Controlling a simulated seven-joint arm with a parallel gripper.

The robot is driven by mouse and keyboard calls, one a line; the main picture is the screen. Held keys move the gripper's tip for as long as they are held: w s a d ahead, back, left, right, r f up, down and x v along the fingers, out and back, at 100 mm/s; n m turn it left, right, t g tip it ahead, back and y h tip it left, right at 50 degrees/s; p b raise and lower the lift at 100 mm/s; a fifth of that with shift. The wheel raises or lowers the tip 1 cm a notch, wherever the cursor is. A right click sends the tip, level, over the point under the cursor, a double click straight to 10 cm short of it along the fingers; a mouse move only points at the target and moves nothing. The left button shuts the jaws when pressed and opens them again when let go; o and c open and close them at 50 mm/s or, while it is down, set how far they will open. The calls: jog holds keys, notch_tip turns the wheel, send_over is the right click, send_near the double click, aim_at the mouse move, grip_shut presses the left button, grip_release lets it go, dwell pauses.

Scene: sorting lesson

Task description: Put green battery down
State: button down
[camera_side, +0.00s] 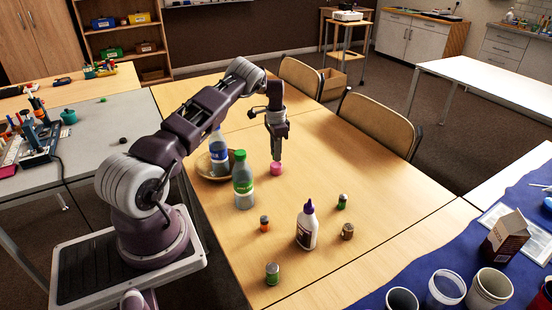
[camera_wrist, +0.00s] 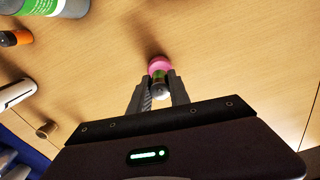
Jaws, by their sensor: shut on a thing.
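My gripper (camera_side: 277,157) points straight down at the far part of the wooden table (camera_side: 310,150), just above or at a small round pink thing (camera_side: 276,169). In the wrist view my gripper (camera_wrist: 158,88) is shut on a small battery (camera_wrist: 159,77) with a silvery end; its colour band is small and hard to read. The pink thing (camera_wrist: 159,63) shows just beyond it; I cannot tell whether they touch.
A green-capped bottle (camera_side: 243,181) and a blue-labelled bottle (camera_side: 219,150) by a round bowl (camera_side: 204,166) stand left of my gripper. A white glue bottle (camera_side: 307,227) stands nearer. Two chairs (camera_side: 378,122) line the far right edge. The table right of my gripper is clear.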

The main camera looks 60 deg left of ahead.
jog(key=shift+f, duration=1.2)
jog(key=shift+f, duration=0.1)
jog(key=c, duration=1.2)
grip_release()
